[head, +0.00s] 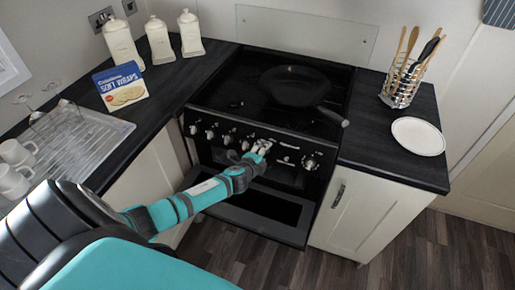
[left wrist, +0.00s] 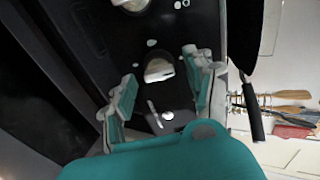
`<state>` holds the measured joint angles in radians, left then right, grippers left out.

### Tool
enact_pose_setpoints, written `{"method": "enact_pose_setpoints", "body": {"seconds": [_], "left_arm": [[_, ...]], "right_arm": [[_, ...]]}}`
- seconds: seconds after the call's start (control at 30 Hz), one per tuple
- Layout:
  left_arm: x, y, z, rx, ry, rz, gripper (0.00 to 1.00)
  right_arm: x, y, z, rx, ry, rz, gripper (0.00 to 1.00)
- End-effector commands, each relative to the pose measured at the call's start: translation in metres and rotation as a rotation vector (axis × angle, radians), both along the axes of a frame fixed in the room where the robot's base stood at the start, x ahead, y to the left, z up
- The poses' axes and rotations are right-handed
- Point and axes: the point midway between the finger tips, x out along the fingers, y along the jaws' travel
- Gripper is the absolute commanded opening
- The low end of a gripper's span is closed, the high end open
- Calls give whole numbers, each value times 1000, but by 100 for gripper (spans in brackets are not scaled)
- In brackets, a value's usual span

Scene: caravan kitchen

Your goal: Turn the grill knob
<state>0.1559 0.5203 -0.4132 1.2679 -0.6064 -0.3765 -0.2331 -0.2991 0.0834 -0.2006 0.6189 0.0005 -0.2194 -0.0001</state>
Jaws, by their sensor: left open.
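The black cooker has a row of silver knobs along its front panel (head: 230,130); I cannot read which one is marked for the grill. My left gripper (head: 262,147) reaches in front of the panel, right of the middle of the row, and hides part of it. In the left wrist view, my left gripper's (left wrist: 161,78) fingers are open and apart, one on each side of a silver knob (left wrist: 158,70). I cannot tell whether they touch it. Another knob (left wrist: 131,4) shows at the top edge. My right gripper is in neither view.
A black frying pan (head: 295,86) sits on the hob, its handle over the front right corner. A white plate (head: 418,136) and a utensil rack (head: 400,90) stand on the right worktop. The wraps box (head: 121,88) and canisters (head: 160,40) are on the left worktop.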

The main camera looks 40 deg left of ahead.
Motion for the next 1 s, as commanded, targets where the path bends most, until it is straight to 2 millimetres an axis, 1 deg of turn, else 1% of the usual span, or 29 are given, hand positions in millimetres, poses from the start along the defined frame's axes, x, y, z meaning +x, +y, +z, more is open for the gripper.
{"method": "enact_pose_setpoints", "body": {"seconds": [0.17,0.4,0.53,0.6,0.73,1.0], "left_arm": [[-25,-5,10,0,3,-4,54],[-71,-14,31,1,4,-4,54],[-89,-17,40,1,4,-2,54],[-96,-18,43,1,4,-2,54],[-102,-19,47,1,2,-2,54],[-103,-19,48,1,2,-1,54]], "right_arm": [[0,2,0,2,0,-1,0],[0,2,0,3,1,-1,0],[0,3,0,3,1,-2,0],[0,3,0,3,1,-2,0],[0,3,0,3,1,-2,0],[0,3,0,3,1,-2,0]]}}
